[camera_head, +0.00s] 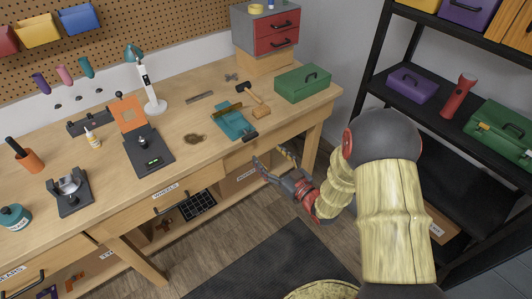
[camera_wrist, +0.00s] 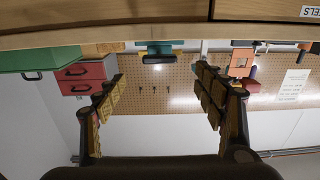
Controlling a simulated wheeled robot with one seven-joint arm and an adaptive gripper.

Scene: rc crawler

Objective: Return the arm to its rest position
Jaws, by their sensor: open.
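My gripper (camera_head: 275,161) is at the end of my arm, in front of the workbench's front edge, near the right-hand drawer. In the wrist view my gripper (camera_wrist: 161,82) shows its two fingers wide apart with nothing between them. That view appears upside down, with the bench edge (camera_wrist: 150,33) across the top and the pegboard wall behind. My arm (camera_head: 335,185) reaches from the right side of the head view toward the bench, bent at the elbow.
A black shelf (camera_head: 440,108) stands right.

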